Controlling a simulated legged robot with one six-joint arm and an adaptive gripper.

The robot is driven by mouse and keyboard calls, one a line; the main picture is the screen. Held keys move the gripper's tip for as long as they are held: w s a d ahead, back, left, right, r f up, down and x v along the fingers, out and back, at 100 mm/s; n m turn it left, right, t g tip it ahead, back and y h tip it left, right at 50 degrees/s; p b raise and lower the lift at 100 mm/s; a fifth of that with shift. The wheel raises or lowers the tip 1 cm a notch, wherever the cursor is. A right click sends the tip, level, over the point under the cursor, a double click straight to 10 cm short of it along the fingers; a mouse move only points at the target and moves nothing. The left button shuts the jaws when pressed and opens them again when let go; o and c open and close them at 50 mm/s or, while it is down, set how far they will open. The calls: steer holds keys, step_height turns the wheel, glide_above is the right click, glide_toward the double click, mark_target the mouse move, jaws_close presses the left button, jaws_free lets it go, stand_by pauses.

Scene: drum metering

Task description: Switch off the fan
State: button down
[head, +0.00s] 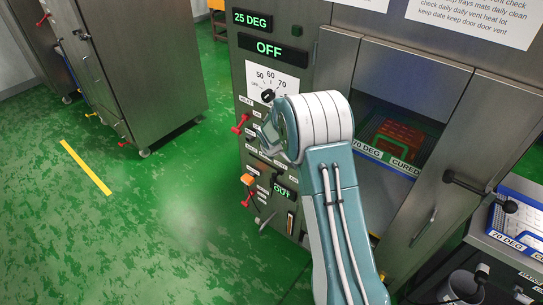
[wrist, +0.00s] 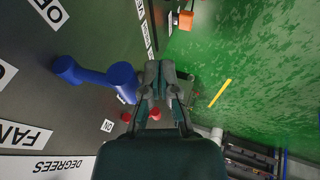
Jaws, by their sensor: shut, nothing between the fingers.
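The grey control panel (head: 262,75) stands in the middle of the head view. In the head view my arm hides the lever.
The panel also bears a dial (head: 268,95), a red lever (head: 240,124), an orange knob (head: 247,179) and displays reading 25 DEG, OFF and OUT. An open chamber with a red tray (head: 399,137) is to the right. A metal cabinet (head: 140,70) stands left; green floor between is clear.

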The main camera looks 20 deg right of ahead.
steer(key=shift+r, duration=0.1)
steer(key=shift+r, duration=0.75)
steer(key=s+a+r, duration=0.6)
steer(key=s+r, duration=0.1)
steer(key=r, duration=0.2)
steer(key=shift+s+r, duration=0.3)
steer(key=shift+s, duration=0.05)
